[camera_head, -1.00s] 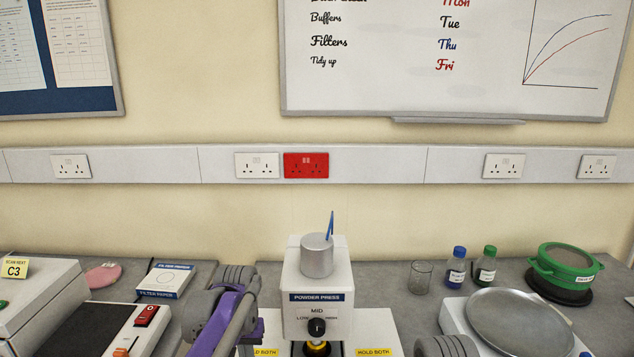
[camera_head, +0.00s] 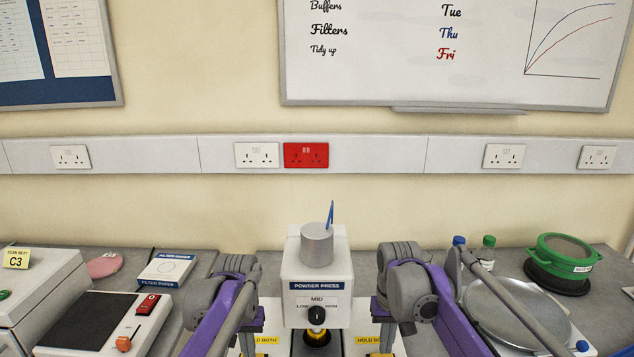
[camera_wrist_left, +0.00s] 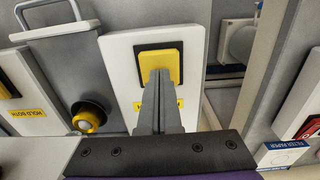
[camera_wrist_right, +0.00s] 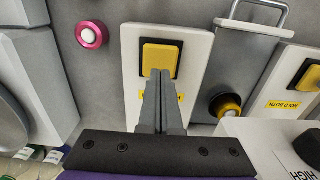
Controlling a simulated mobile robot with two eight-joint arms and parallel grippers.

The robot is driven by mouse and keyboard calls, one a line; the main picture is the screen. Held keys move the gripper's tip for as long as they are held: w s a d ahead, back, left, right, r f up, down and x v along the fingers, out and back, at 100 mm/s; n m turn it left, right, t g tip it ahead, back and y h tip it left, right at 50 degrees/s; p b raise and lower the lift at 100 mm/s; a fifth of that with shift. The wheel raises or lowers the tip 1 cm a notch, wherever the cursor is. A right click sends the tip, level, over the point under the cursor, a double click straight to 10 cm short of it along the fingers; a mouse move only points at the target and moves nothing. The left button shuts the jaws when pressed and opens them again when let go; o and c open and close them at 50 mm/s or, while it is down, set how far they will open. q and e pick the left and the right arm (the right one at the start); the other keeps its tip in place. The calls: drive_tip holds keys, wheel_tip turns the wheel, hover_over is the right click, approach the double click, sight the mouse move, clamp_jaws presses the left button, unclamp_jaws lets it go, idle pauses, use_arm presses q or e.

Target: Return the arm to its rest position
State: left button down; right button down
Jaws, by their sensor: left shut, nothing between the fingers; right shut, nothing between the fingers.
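The powder press (camera_head: 318,288) stands at the centre of the bench, with a metal cup on top and a black knob in front. My right gripper (camera_head: 387,338) points down at the press's right side; its tips are hard to see in the head view. In the right wrist view its fingers (camera_wrist_right: 160,78) are shut and empty, overlapping a yellow button (camera_wrist_right: 160,58) on a white panel. In the left wrist view my left gripper (camera_wrist_left: 160,78) is shut and empty, overlapping another yellow button (camera_wrist_left: 160,63). Whether either gripper touches its button I cannot tell.
A flat device with a red switch (camera_head: 148,305) and a filter paper box (camera_head: 166,270) lie at left. A round metal plate (camera_head: 515,306), a green-rimmed sieve (camera_head: 566,256) and capped bottles (camera_head: 487,252) stand at right. A pink knob (camera_wrist_right: 91,35) shows in the right wrist view.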

drive_tip(key=shift+f, duration=1.4)
drive_tip(key=shift+f, duration=0.15)
idle(0.9)
